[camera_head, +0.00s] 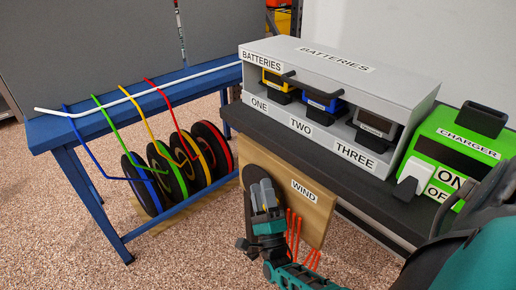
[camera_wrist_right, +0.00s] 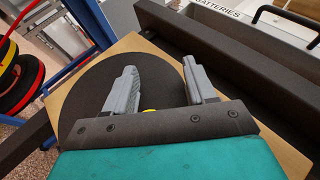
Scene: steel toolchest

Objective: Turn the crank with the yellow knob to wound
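The crank is a dark round disc on a wooden board (camera_head: 314,210) labelled WIND. In the head view the disc (camera_head: 252,174) shows behind my right gripper (camera_head: 265,190), which covers much of it. In the right wrist view the disc (camera_wrist_right: 88,88) fills the space under the fingers. A small piece of the yellow knob (camera_wrist_right: 149,111) shows at the gripper's front edge, nearer the left finger; the rest is hidden by the gripper body. The right gripper's fingers (camera_wrist_right: 158,68) are apart, with nothing seen clasped between them. My left gripper is in neither view.
A dark bench (camera_head: 335,165) above the board holds a grey batteries box (camera_head: 400,85) and a green charger (camera_head: 425,145). A blue table (camera_head: 75,128) with coloured spools (camera_head: 168,172) stands left. Orange cords (camera_head: 297,232) hang beside the gripper.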

